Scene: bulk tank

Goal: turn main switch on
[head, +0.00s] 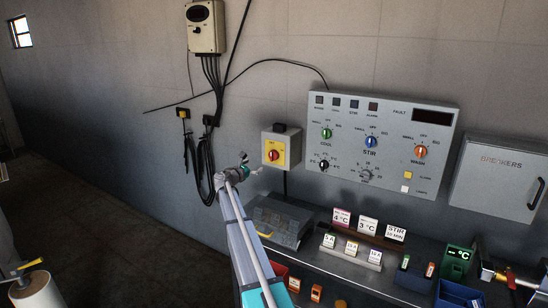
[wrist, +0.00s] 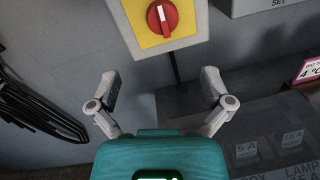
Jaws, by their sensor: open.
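The main switch is a red rotary knob (head: 273,155) on a yellow plate (head: 268,145), on a grey box mounted on the wall. In the wrist view the red knob (wrist: 163,17) shows at the top, its pale handle mark standing nearly vertical, on the yellow plate (wrist: 143,35). My gripper (head: 248,165) is to the left of and below the switch box in the head view. In the wrist view my gripper (wrist: 161,90) has its two fingers spread wide with nothing between them. The knob lies beyond the fingertips, apart from them.
A control panel (head: 388,105) with several knobs hangs to the right, beside a breaker cabinet (head: 500,180). Black cables (head: 205,165) hang on the wall at left. Below the switch is a bench with a grey case (head: 280,222) and label cards (head: 368,225).

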